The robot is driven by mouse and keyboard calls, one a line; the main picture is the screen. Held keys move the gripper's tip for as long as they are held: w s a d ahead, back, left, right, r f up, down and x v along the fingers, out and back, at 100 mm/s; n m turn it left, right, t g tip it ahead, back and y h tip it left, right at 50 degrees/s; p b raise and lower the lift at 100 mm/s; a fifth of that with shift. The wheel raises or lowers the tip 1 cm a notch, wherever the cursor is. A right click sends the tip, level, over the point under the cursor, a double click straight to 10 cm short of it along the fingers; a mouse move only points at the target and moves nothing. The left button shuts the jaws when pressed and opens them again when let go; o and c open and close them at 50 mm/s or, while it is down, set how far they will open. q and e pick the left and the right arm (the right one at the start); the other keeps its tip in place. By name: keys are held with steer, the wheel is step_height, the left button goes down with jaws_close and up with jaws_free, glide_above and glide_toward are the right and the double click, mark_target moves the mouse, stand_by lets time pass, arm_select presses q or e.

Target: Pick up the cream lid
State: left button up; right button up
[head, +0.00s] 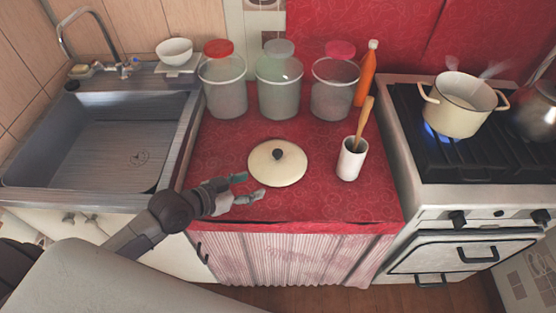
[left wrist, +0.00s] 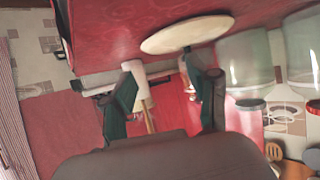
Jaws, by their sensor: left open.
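The cream lid (head: 266,170) lies flat on the red counter cloth, with a small dark knob (head: 278,154) on top. It also shows in the left wrist view as a pale oval (left wrist: 187,33), in a picture that appears upside down. My left gripper (head: 249,186) is at the lid's front left edge. Its two fingers are spread, and nothing is between them in the head view. In the left wrist view the open fingers (left wrist: 162,75) point toward the lid's side. I cannot tell the exact gap to the lid. My right gripper is not in view.
Three clear jars (head: 279,98) stand behind the lid, with an orange bottle (head: 366,75) beside them. A white cup (head: 351,160) with a wooden utensil stands right of the lid. A steaming pot (head: 458,112) sits on a lit stove at right. A sink (head: 95,145) is at left.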

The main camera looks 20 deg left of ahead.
mark_target(276, 153)
arm_select(q)
steer(key=shift+t, duration=0.7)
steer(key=w+a, duration=0.1)
steer(key=w+a+r, duration=0.2)
steer(key=shift+w, duration=0.35)
steer(key=x, duration=0.7)
steer(key=shift+d, duration=0.2)
steer(key=shift+p+x, duration=0.3)
steer(key=shift+x, duration=0.6)
steer(key=x, duration=0.4)
steer(key=shift+w+d+r, duration=0.1)
steer(key=shift+w+d, duration=0.05)
steer(key=shift+d, duration=0.05)
steer(key=shift+c, duration=0.4)
jaws_close()
